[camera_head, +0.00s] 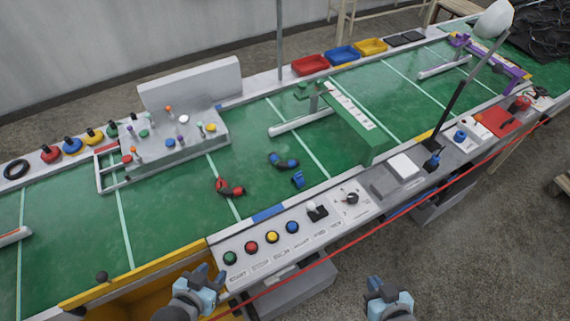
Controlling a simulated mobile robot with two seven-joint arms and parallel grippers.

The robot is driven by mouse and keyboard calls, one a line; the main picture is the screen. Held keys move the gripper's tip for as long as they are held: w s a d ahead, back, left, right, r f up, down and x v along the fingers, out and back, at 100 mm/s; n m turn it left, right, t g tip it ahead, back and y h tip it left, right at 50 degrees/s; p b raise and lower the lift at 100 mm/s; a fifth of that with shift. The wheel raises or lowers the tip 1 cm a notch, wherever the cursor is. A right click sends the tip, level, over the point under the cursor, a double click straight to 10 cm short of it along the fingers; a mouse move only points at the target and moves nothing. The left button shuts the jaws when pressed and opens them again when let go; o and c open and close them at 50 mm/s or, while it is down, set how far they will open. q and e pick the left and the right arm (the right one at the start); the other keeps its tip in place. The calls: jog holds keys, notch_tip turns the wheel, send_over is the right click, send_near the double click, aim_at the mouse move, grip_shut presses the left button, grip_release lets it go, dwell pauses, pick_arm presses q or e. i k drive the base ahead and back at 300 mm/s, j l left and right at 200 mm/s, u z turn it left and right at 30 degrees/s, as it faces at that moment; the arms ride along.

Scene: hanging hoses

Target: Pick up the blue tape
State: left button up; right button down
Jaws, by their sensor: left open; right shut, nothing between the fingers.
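A small blue piece (298,180), possibly the blue tape, lies on the green table near its front edge, right of centre. A blue and black curved piece (284,161) lies just behind it. A flat blue strip (268,213) also marks the table's front edge. I cannot tell for sure which of these is the tape. My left gripper (205,284) is open and empty at the bottom, over the front edge near the yellow-edged bin. My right gripper (389,299) is shut and empty at the bottom right, in front of the table. Both are well apart from the blue things.
A red and black curved piece (229,188) lies left of the blue ones. A button panel (262,256) runs along the front, with a red cord (330,251) before it. A green raised block (352,128) stands to the right. The green surface around the blue pieces is mostly clear.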

aim_at(299, 179)
jog(key=i+l+u, duration=0.1)
jog(key=l, duration=0.25)
jog(key=i+l+u, duration=0.1)
jog(key=l, duration=0.3)
jog(key=i+l+u, duration=0.1)
jog(key=l, duration=0.3)
jog(key=u, duration=1.3)
jog(key=i+l, duration=0.05)
jog(key=l, duration=0.05)
